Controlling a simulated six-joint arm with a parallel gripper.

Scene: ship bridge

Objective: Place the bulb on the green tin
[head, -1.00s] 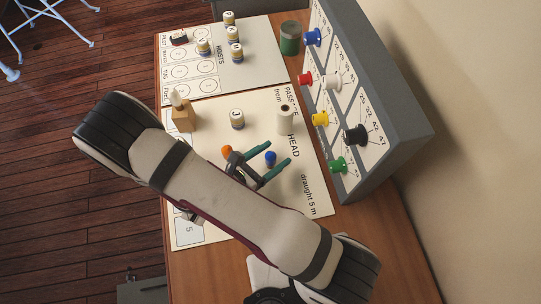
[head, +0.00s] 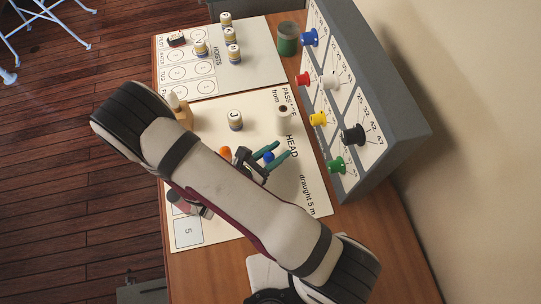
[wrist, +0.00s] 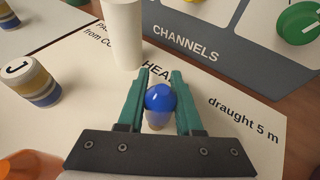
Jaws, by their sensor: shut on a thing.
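The bulb has a blue top and a paler lower part. It shows between my fingers in the head view (head: 268,157) and in the wrist view (wrist: 160,97). My gripper (wrist: 160,95) is shut on it, with one green finger along each side; its foot is partly hidden, and I cannot tell whether it still touches the sheet. The green tin (head: 287,40) stands at the back of the table in the head view, beside the grey panel and well away from my gripper. The tin is not in the wrist view.
A white cylinder (head: 284,116) stands just beyond my fingers. A banded piece marked J (head: 235,120) and an orange piece (head: 225,153) stand to the left. The sloped grey panel (head: 377,160) with coloured knobs borders the right side. Several banded pieces stand on the far sheet.

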